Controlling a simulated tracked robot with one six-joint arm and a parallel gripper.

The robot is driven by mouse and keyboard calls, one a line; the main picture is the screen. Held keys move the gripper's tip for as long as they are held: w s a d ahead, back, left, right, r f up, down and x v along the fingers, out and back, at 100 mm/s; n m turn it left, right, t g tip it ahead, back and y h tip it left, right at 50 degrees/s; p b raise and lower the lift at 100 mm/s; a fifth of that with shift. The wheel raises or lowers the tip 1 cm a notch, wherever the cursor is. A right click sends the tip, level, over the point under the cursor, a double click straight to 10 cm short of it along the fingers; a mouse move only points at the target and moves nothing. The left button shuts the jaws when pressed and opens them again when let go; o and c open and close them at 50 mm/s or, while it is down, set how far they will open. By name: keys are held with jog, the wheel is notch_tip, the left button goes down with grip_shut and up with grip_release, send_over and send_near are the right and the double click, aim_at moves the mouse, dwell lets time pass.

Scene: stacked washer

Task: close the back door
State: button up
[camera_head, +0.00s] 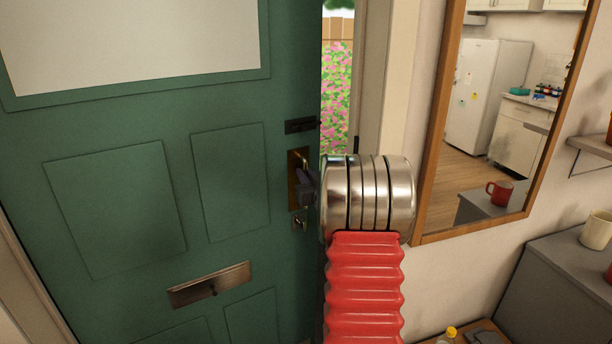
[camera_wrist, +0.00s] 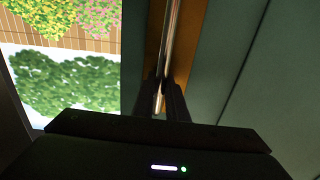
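The green back door (camera_head: 95,130) fills the left of the head view and stands partly open, with a narrow gap to the garden at its right edge. Its handle, a metal lever on a brass plate (camera_head: 293,168), is near that edge and is partly hidden by my gripper (camera_head: 307,190). In the wrist view the long bright handle (camera_wrist: 173,35) runs down between the two dark fingers of my gripper (camera_wrist: 164,88). The fingers are close together on either side of it and appear shut on it.
A door frame (camera_head: 376,80) stands right of the gap. A mirror (camera_head: 434,125) hangs on the right wall. Grey cabinets (camera_head: 545,300) with a cream mug (camera_head: 597,231) stand at the lower right. A letter slot (camera_head: 208,285) is low on the door.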

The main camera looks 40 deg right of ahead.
grip_shut()
